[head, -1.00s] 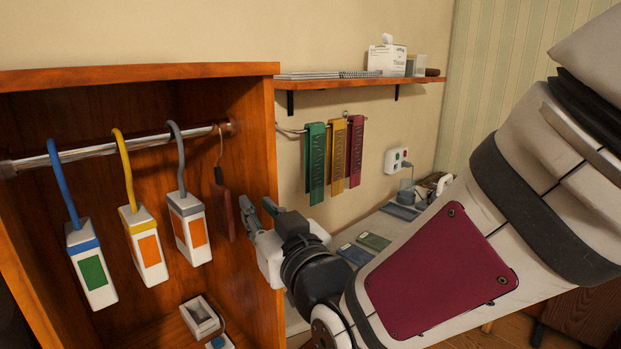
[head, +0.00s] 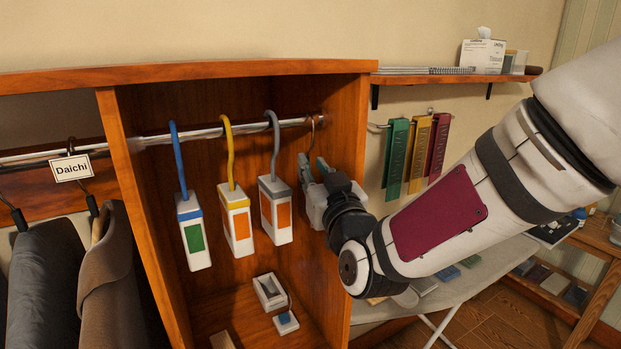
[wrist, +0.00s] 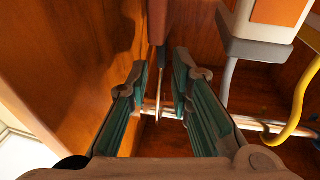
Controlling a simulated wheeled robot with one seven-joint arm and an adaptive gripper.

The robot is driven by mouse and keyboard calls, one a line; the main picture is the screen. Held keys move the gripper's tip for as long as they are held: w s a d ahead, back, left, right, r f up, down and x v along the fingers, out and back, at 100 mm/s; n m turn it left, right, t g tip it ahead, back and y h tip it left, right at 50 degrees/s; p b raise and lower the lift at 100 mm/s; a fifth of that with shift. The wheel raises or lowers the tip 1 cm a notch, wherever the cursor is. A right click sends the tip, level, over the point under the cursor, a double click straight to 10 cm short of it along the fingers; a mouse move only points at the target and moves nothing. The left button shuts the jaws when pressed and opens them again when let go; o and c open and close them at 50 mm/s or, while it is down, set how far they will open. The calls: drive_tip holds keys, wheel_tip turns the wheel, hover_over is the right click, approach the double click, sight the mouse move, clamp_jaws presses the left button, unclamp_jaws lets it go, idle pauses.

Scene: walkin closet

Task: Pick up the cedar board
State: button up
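The cedar board (wrist: 157,22) is a narrow reddish-brown piece hanging by a thin metal hook from the closet rod. In the head view its hook (head: 314,130) shows at the right end of the rod, while the board itself is hidden behind my gripper (head: 313,166). In the wrist view my gripper (wrist: 160,88) is open. Its green-padded fingers stand on either side of the thin hook, with a gap on both sides. The board's near end lies just beyond the fingertips.
Several white tagged blocks hang left of my gripper, the nearest on a grey hook (head: 275,208). The cabinet's right wall (head: 352,130) is close beside my gripper. A white tray (head: 269,292) sits below. Coats (head: 48,280) hang at far left.

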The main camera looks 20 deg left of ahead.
drive_tip(key=shift+p+x, duration=0.45)
drive_tip(key=shift+x, duration=1.8)
drive_tip(key=shift+s+a, duration=0.1)
clamp_jaws()
drive_tip(key=shift+r, duration=0.25)
